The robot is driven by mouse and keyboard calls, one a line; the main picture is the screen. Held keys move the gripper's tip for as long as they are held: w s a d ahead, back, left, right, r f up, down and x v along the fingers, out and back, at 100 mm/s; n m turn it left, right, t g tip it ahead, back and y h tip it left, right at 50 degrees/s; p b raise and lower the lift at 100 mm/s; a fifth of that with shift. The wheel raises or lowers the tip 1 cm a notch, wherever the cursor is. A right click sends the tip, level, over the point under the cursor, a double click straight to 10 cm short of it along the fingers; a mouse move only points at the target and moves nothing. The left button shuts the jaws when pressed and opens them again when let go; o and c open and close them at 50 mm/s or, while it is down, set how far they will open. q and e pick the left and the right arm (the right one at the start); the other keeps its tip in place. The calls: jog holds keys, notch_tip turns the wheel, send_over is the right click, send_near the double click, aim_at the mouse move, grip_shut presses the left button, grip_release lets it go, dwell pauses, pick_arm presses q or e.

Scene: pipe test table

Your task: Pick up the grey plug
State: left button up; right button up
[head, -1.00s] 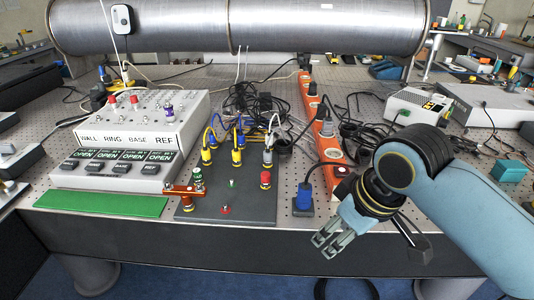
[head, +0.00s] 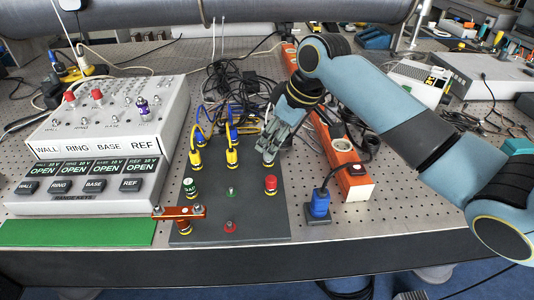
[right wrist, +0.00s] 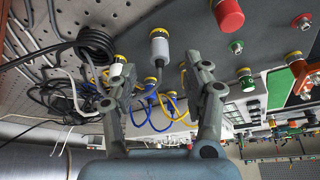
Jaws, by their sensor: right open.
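The grey plug (right wrist: 160,47) stands on the dark panel in the right wrist view, with a yellow ring and a cable at its end. It lies between the lines of my two fingers, beyond their tips. My right gripper (right wrist: 155,80) is open and empty there. In the head view the right gripper (head: 269,150) reaches down over the panel's right back part and hides most of the grey plug. I cannot tell whether the fingers touch it. My left gripper is not in view.
The dark panel (head: 250,220) also carries yellow plugs (head: 232,158), a red cap (head: 271,184) and an orange bar (head: 180,212). An orange power strip (head: 350,180) and a blue plug (head: 319,203) are to the right. A switch box (head: 110,140) stands left. Black cables tangle behind.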

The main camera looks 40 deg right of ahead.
jog(key=x, duration=0.4)
jog(key=shift+s+f+p, duration=0.15)
jog(key=shift+f+p, duration=0.2)
jog(key=shift+p, duration=0.05)
jog(key=shift+f, duration=0.35)
jog(key=shift+w+f, duration=0.1)
jog(key=shift+w, duration=0.15)
jog(key=shift+s, duration=0.1)
jog(key=shift+c, duration=2.4)
grip_shut()
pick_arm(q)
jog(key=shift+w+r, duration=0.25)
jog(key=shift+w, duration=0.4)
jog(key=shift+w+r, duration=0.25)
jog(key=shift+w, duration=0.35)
